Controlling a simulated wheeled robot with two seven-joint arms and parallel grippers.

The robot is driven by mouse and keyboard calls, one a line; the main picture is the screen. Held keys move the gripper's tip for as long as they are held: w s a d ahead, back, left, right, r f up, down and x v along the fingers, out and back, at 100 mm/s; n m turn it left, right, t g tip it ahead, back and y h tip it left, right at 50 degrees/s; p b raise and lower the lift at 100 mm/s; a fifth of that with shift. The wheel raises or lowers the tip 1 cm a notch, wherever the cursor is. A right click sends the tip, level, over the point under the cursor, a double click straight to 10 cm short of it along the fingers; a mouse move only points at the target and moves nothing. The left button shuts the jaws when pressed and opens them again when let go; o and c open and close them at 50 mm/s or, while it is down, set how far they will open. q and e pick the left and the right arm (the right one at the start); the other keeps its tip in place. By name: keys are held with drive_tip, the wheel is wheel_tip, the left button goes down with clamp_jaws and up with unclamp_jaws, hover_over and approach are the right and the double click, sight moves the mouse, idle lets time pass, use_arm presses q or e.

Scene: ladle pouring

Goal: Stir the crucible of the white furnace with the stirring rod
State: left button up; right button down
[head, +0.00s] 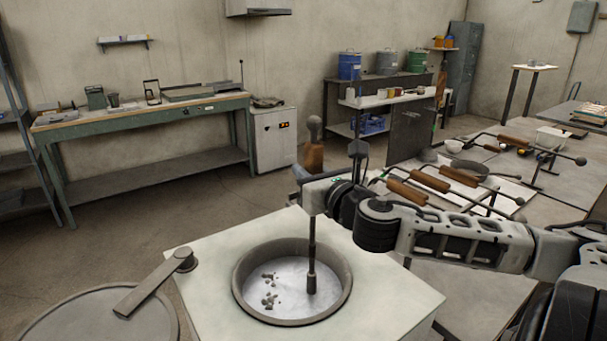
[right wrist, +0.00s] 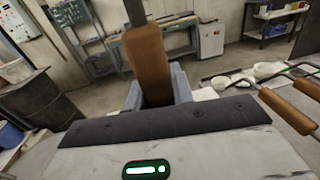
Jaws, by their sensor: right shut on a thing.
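The white furnace (head: 390,303) stands at the bottom centre of the head view. Its crucible (head: 243,290) holds silvery melt (head: 287,272) with several dark bits on the left side. My right gripper (head: 306,174) is above the furnace, shut on the wooden handle of the stirring rod (head: 314,155). The rod hangs about upright, and its thick dark lower end is inside the crucible opening, right of the middle. How deep its tip reaches is hard to tell. In the right wrist view the brown handle of the rod (right wrist: 150,62) sits between the fingers. My left gripper is out of view.
The round furnace lid (head: 85,318) is swung aside at the left, on its arm (head: 150,285). Several wooden-handled tools (head: 430,180) lie on the table at the right. A green workbench (head: 150,118) stands against the back wall. Open floor lies between.

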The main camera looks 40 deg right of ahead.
drive_tip(key=shift+w+d+r, duration=0.1)
drive_tip(key=shift+w+d, duration=0.3)
drive_tip(key=shift+w, duration=0.35)
drive_tip(key=shift+w+d+r, duration=0.1)
drive_tip(key=shift+w+d, duration=0.3)
drive_tip(key=shift+w, duration=0.3)
drive_tip(key=w+a, duration=0.4)
drive_tip(key=a, duration=0.3)
drive_tip(key=shift+a, duration=0.15)
drive_tip(key=shift+w, duration=0.1)
wheel_tip(320, 180, up, 16)
idle(2.0)
drive_tip(key=shift+f, duration=0.1)
idle(0.5)
